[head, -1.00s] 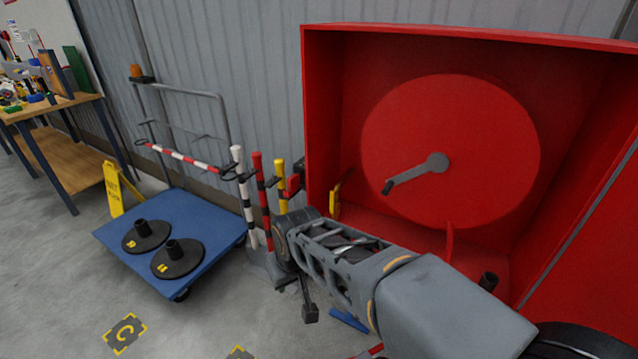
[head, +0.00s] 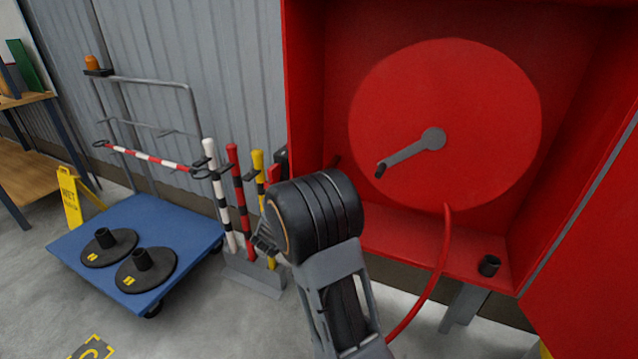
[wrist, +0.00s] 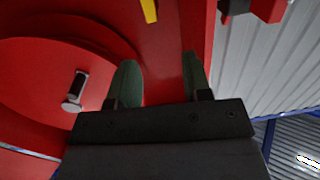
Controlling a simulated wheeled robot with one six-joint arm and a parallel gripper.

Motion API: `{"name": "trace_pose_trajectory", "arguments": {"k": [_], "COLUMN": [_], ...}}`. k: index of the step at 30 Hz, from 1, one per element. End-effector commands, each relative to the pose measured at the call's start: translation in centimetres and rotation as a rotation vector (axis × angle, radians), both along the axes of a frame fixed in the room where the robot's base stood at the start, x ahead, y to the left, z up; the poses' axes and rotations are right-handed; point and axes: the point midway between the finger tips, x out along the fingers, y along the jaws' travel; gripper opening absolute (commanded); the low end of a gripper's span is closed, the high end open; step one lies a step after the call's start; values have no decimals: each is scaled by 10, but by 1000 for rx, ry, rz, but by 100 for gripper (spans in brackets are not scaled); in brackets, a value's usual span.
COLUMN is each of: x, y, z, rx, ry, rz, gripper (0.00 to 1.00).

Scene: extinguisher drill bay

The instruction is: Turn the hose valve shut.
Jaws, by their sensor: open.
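The red hose cabinet (head: 305,60) stands open at the right of the head view, with a round red reel (head: 470,110) and its grey crank (head: 405,152) inside. In the wrist view, a yellow lever (wrist: 150,10), which looks like the hose valve handle, shows at the top edge, beyond my fingertips and apart from them. In the head view my arm hides most of the valve area at the cabinet's left wall. My gripper (wrist: 160,75) is open and empty between its two green fingers, over the red cabinet wall.
A red hose (head: 436,265) hangs from the cabinet's front. Striped posts (head: 238,195) stand in a rack left of the cabinet, close to my arm. A blue cart (head: 190,225) with two black bases and a yellow floor sign (head: 70,195) are further left.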

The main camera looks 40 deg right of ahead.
Motion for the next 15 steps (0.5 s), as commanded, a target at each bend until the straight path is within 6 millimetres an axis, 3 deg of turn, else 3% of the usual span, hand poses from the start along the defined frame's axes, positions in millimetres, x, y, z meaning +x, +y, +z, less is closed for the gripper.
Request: {"name": "trace_pose_trajectory", "arguments": {"k": [8,15], "x": [9,33], "y": [-25,-65], "z": [-8,-8], "rx": [-49,-49], "ry": [2,2], "rz": [-75,-73], "gripper": [45,45]}}
